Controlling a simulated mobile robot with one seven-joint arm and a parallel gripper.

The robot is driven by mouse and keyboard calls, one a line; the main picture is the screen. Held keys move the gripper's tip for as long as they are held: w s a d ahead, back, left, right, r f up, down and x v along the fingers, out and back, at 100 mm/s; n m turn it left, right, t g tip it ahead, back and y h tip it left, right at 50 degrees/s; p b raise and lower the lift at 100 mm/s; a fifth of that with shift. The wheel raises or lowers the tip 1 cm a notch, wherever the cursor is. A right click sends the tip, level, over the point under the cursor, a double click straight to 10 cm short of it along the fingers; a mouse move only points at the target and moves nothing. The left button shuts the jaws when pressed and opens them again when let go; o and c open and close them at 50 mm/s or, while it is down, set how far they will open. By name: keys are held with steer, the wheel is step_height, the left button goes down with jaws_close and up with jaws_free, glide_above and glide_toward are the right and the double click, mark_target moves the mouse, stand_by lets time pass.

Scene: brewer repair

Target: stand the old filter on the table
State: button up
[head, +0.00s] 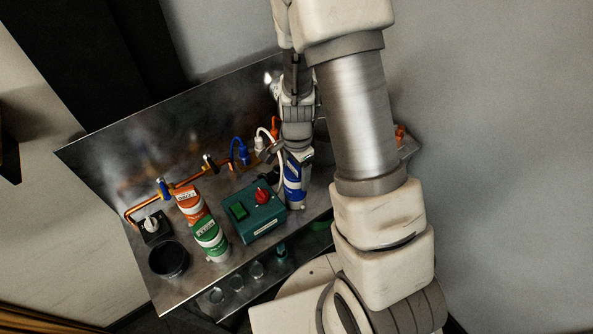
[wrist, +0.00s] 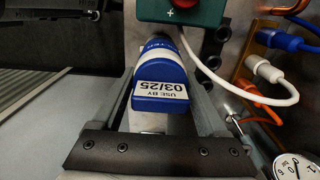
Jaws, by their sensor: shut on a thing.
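The old filter is a blue and white cylinder (head: 294,185) with a "USE BY 03/25" label, which shows in the wrist view (wrist: 160,92). My gripper (head: 296,160) is shut on its upper part, with one finger on each side in the wrist view. In the head view the filter looks roughly upright, just right of the green control box. Its lower end is near the front part of the metal table (head: 190,285). I cannot tell whether it touches the surface.
The green box (head: 254,213) with a red knob stands close beside the filter. Copper piping (head: 180,183), blue, white and orange connectors and hoses line the back. Some bare table lies in front.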

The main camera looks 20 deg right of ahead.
steer(key=shift+f, duration=0.15)
steer(key=o, duration=1.3)
steer(key=shift+c, duration=0.2)
